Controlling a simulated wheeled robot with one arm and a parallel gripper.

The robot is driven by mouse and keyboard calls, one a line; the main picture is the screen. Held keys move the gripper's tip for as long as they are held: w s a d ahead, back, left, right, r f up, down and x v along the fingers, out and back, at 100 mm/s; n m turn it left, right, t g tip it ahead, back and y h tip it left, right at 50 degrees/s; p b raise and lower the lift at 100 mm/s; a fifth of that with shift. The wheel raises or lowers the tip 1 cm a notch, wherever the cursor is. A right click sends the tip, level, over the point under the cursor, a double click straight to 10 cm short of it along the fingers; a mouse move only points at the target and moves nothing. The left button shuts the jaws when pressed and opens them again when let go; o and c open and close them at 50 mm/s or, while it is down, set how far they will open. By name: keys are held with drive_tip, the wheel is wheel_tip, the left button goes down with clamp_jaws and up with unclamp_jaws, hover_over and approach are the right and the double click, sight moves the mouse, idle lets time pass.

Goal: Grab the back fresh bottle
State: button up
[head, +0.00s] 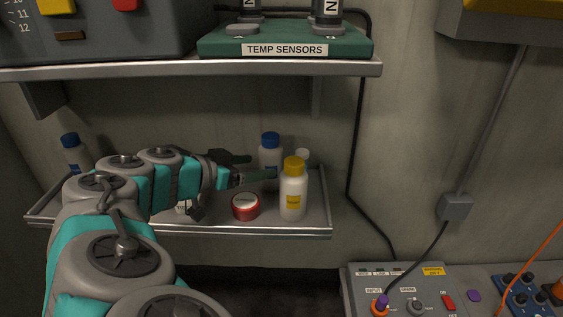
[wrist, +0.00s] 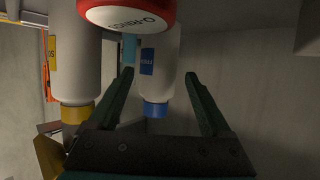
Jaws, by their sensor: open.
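A white bottle with a blue cap (head: 270,141) stands at the back of the lower shelf. In the wrist view this blue-capped bottle (wrist: 155,85) appears upside down, lined up between the fingers, with a blue label whose text I cannot read clearly. A white bottle with a yellow cap and yellow label (head: 292,192) stands in front of it to the right; it also shows at the left of the wrist view (wrist: 76,65). My gripper (head: 263,167) is open and empty, its fingers pointing at the blue-capped bottle. I cannot tell whether they touch it.
A red O-rings tin (head: 245,207) sits left of the yellow-capped bottle. A white-topped item (head: 302,156) is partly hidden behind that bottle. The upper shelf (head: 190,67) overhangs. The lower shelf has a raised metal rim (head: 250,231).

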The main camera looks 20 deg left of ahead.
sight(263, 165)
drive_tip(key=x, duration=0.6)
drive_tip(key=shift+d, duration=0.1)
drive_tip(key=shift+r, duration=0.1)
clamp_jaws()
idle(0.5)
